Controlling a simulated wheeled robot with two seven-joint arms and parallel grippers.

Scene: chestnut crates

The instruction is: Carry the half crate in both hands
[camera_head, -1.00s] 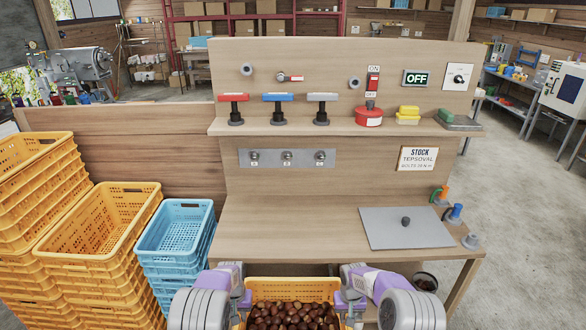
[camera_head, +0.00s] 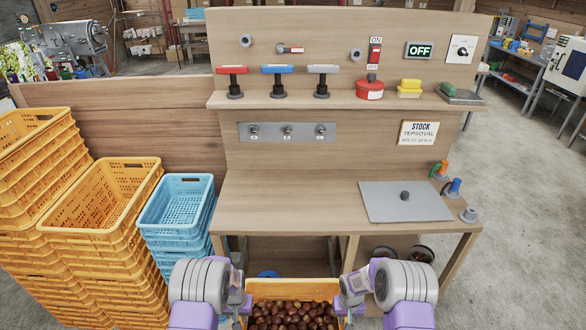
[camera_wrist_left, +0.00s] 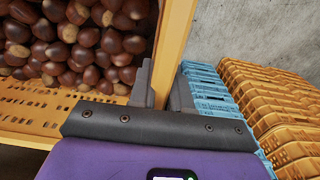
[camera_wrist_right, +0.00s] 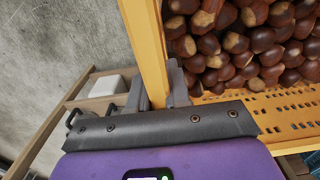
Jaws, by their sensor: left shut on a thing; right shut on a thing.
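The half crate is an orange-yellow crate (camera_head: 293,287) full of brown chestnuts (camera_head: 292,315), at the bottom centre of the head view; its lower part is cut off. My left gripper (camera_head: 240,302) is shut on its left wall, and my right gripper (camera_head: 346,302) on its right wall. In the left wrist view the fingers (camera_wrist_left: 160,88) sit on either side of the crate wall (camera_wrist_left: 176,35). In the right wrist view the fingers (camera_wrist_right: 158,88) likewise straddle the wall (camera_wrist_right: 146,45). The crate looks about level.
A wooden bench (camera_head: 290,205) stands straight ahead, with a grey plate (camera_head: 385,205) on its top and bowls (camera_head: 421,254) on a lower shelf. Stacked orange crates (camera_head: 95,235) and blue crates (camera_head: 165,212) stand at left. Open floor (camera_head: 525,230) lies at right.

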